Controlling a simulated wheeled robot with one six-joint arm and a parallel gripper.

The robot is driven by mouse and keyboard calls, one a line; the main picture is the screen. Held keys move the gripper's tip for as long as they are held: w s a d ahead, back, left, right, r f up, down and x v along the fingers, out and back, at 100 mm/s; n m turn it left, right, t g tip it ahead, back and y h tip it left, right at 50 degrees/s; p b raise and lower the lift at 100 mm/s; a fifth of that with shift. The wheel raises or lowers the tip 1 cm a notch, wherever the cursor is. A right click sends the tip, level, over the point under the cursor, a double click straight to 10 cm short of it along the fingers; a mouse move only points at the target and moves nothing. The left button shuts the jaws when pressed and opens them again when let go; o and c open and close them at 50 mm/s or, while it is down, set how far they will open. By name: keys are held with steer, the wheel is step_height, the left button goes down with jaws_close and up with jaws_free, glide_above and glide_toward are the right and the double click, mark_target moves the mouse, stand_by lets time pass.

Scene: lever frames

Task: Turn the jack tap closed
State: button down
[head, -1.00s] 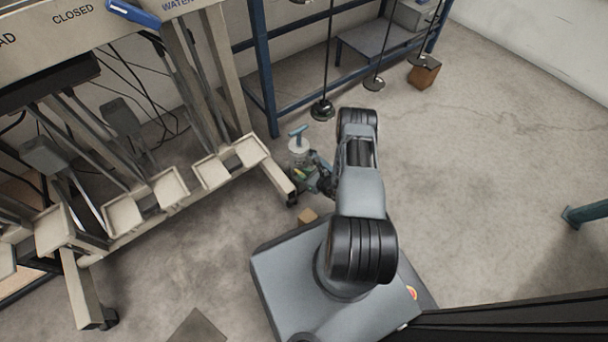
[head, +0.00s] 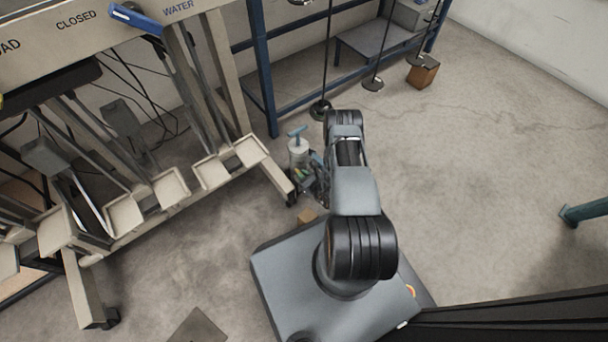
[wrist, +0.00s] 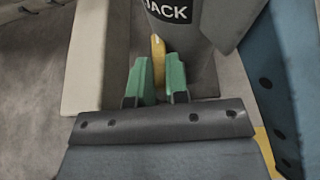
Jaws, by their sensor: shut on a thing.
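The jack (head: 298,150) is a pale cylinder with a blue T-shaped top, standing on the floor by the foot of the beige frame. In the wrist view its grey body (wrist: 190,22) carries a black JACK label. The yellow tap lever (wrist: 158,55) sticks out below the label. My gripper (wrist: 162,75) has green fingers and is shut on this lever, one finger on each side. In the head view my gripper (head: 306,176) is low beside the jack, partly hidden by my arm. The lever's pivot is hidden.
The beige lever frame (head: 240,90) with several pedals stands left of the jack. A blue rack post (head: 264,70) rises behind it. The floor to the right is open.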

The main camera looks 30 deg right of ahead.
stand_by(0.3)
steer(key=c, duration=1.4)
jaws_free()
